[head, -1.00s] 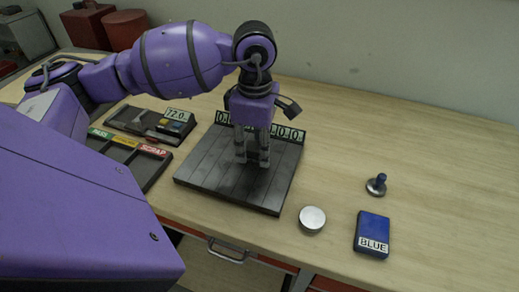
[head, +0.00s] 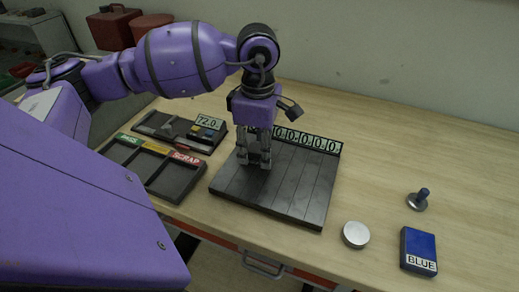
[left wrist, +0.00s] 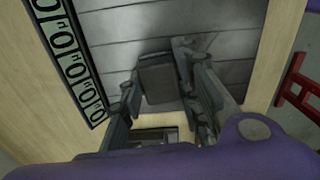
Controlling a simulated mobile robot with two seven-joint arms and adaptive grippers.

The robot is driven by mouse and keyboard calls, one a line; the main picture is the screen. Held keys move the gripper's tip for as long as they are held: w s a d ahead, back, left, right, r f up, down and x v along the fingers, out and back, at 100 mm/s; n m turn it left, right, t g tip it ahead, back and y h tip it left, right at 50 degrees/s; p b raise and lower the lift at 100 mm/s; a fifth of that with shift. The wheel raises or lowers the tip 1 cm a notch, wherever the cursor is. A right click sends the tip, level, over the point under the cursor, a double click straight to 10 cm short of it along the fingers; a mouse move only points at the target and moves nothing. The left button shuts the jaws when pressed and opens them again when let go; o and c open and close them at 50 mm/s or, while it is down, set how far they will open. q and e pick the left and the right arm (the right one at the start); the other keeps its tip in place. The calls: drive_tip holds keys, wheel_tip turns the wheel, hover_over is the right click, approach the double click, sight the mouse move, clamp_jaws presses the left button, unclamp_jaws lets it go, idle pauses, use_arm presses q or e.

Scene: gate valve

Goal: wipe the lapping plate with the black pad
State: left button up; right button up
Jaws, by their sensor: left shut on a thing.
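The lapping plate (head: 290,190) is a dark grooved square slab on the wooden bench, with a row of zero digits along its back edge. My left gripper (head: 254,163) points down over the plate's left part, fingertips at or close to its surface. In the left wrist view my left gripper (left wrist: 160,95) is shut on the black pad (left wrist: 158,78), a small dark block between the fingers, over the grooved plate (left wrist: 125,50). The pad is hard to make out in the head view, and whether it touches the plate is unclear. My right gripper is not in view.
A sorting tray (head: 180,186) with a SCRAP label and a device (head: 165,127) reading 72.0 lie left of the plate. The bench's back right is clear.

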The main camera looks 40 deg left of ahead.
use_arm(q)
wheel_tip(320, 180, up, 3)
drive_tip(key=shift+a+f, duration=0.15)
drive_tip(key=shift+w+d+r+p, duration=0.15)
drive_tip(key=shift+d+r+p, duration=0.35)
drive_tip(key=shift+r, duration=0.6)
drive_tip(key=shift+a+r+p, duration=0.2)
drive_tip(key=shift+r+p, duration=0.45)
drive_tip(key=shift+r, duration=0.75)
drive_tip(key=shift+d+r, duration=0.15)
drive_tip(key=shift+r, duration=0.15)
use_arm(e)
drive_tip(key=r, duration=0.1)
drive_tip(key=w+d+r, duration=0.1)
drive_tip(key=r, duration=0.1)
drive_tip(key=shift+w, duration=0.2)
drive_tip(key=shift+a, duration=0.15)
use_arm(q)
drive_tip(key=shift+f, duration=0.1)
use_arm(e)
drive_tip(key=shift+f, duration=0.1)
